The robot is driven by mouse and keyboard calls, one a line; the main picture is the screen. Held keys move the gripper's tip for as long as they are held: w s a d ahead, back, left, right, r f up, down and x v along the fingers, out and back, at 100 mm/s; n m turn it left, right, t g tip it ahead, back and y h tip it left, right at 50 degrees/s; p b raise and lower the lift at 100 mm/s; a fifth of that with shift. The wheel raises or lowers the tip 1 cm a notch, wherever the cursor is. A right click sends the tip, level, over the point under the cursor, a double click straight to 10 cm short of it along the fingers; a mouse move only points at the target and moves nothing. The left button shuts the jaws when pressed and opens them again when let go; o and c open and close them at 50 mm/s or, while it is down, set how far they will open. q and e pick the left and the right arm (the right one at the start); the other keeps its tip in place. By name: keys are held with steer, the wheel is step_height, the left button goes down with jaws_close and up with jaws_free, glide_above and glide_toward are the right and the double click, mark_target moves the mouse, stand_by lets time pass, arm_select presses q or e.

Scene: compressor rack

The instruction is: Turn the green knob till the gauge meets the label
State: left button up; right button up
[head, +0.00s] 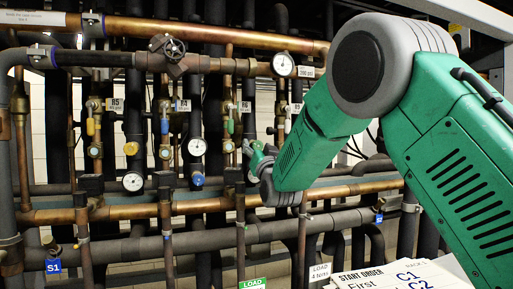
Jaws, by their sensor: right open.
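My right gripper (254,153) is at the rack, right of centre, at the end of my green arm. Its fingers are small in the picture and open. A green handle (230,126) sits on a valve just left of the gripper, near the R6 tag (244,107). I cannot tell a separate round green knob from the green parts at the fingers; the gripper may hide it. A round white gauge (284,64) is on the upper pipe, with a white psi label (306,72) just right of it. The needle reading is too small to tell. My left gripper is not in view.
Other gauges (197,146) and (132,181), a yellow knob (131,148) and a blue knob (198,179) are to the left. Copper pipes (190,209) cross the rack. A handwheel valve (174,47) is at the top. A start order sign (400,277) is below my arm.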

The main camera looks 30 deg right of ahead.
steer(key=shift+a, duration=0.15)
jaws_close()
steer(key=shift+f+n+y+b, duration=0.2)
steer(key=shift+n+y+b, duration=0.4)
steer(key=shift+n+b, duration=0.4)
steer(key=shift+r+n+y+b, duration=0.1)
steer(key=shift+n+y+b, duration=0.3)
steer(key=shift+n, duration=0.5)
steer(key=shift+r, duration=0.1)
jaws_free()
